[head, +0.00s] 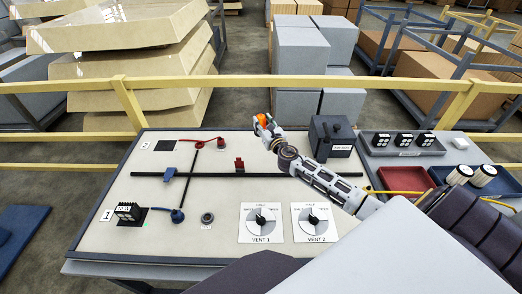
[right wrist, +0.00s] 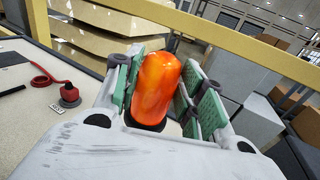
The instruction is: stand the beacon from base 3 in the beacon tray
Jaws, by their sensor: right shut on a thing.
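My right gripper (head: 264,124) is shut on an orange beacon (head: 261,117) over the back of the panel. In the right wrist view the rounded orange beacon (right wrist: 156,88) stands between the green finger pads, with a dark collar at its lower end. No label reading 3 can be made out. No tray is clearly marked as the beacon tray; a red tray (head: 379,189) and a dark blue tray (head: 507,176) lie at the right. My left gripper is not in view.
The panel (head: 120,232) carries a black block (head: 128,211) on a spot marked 1, red and blue fittings, and two vent dials (head: 262,222). A dark box (head: 332,136) stands right of the gripper. A grey tray (head: 378,152) holds several black blocks. A yellow rail (head: 60,86) runs behind.

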